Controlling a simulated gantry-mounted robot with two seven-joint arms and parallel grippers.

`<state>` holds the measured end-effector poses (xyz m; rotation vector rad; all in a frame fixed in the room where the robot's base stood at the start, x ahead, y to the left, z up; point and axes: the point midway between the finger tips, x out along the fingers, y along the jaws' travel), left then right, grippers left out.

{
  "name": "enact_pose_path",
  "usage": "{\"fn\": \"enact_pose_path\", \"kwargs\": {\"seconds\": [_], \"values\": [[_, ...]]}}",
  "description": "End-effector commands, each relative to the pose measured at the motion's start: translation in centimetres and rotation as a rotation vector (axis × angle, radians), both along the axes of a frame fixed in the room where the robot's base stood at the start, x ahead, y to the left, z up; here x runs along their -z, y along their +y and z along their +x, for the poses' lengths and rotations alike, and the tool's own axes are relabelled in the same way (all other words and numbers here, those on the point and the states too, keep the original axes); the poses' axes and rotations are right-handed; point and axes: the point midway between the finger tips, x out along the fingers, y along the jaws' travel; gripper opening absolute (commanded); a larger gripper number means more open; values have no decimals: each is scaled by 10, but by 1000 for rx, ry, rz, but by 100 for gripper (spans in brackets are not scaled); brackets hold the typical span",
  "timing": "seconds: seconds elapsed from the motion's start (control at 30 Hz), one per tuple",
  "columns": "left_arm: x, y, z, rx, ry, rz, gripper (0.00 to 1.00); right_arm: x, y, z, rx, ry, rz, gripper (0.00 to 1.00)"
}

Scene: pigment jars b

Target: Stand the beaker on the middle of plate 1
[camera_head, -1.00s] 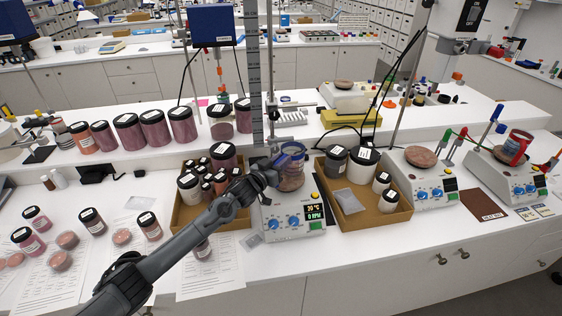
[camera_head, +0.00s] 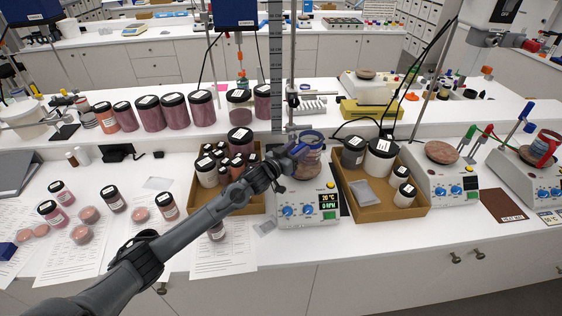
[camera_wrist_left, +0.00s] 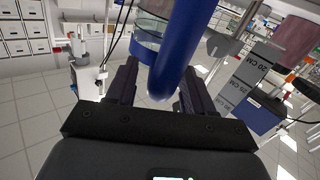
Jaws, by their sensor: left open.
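A clear glass beaker (camera_head: 311,163) with a blue rim and blue handle appears upright over the top of the left hotplate (camera_head: 308,207), whose display is lit. The head view does not show clearly whether it sits centred there. My left gripper (camera_head: 284,167) is just left of the beaker, at its handle. In the left wrist view, the blue handle (camera_wrist_left: 184,45) passes between the two open, dark fingers (camera_wrist_left: 155,88), with the glass behind it. I cannot see which hotplate is numbered 1. My right gripper is out of view.
A cardboard tray of jars (camera_head: 235,203) stands close left of the hotplate, and another tray (camera_head: 385,212) close right. Two more hotplates (camera_head: 447,187) (camera_head: 540,178) stand farther right, the last with a red-handled vessel (camera_head: 546,148). A vertical ruler (camera_head: 276,70) rises behind the beaker.

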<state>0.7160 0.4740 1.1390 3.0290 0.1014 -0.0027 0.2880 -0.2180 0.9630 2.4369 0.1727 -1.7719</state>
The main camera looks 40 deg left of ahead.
Motion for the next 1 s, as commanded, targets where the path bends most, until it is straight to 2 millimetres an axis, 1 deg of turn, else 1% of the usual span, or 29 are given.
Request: {"fn": "enact_pose_path", "kwargs": {"seconds": [0.4,0.6,0.7,0.9,0.97,1.0], "values": [[1,-5,-64,1,3,0,52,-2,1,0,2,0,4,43],[1,-6,-89,2,3,0,52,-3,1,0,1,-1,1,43],[1,-7,-98,2,3,0,52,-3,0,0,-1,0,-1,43],[0,-8,-107,1,2,0,52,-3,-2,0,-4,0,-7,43],[4,-11,-110,-1,12,-1,52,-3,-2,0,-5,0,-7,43],[9,-15,-113,-4,27,0,52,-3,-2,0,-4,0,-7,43]]}}
